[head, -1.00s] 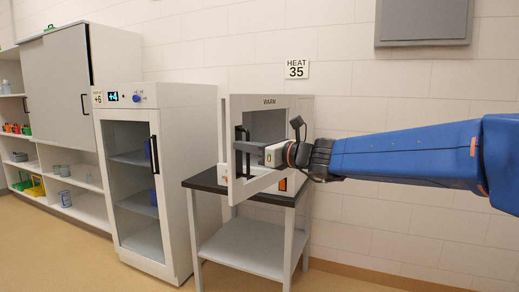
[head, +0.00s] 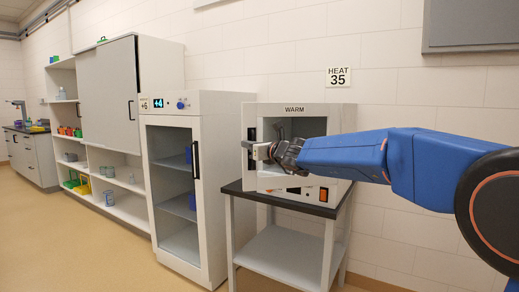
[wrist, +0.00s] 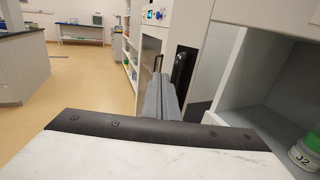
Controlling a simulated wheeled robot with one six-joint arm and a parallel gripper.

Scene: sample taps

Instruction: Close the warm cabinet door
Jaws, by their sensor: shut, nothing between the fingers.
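The warm cabinet (head: 347,118) is a white box marked WARM on a small black-topped table. Its door (head: 249,122) stands open at the cabinet's left side, seen at a steep angle in the head view. A black door handle shows in the wrist view (wrist: 183,67). My gripper (head: 249,145) is shut and empty, at the door near the handle. Its grey fingers (wrist: 163,95) reach forward just beside the handle in the wrist view. I cannot tell whether they touch the door. My arm hides part of the cabinet front.
A jar labelled J2 (wrist: 306,152) sits inside the open cabinet, at the right of the wrist view. A tall white fridge (head: 225,180) stands left of the table (head: 285,255). Shelves (head: 120,200) lie further left. The floor (head: 95,255) in front is clear.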

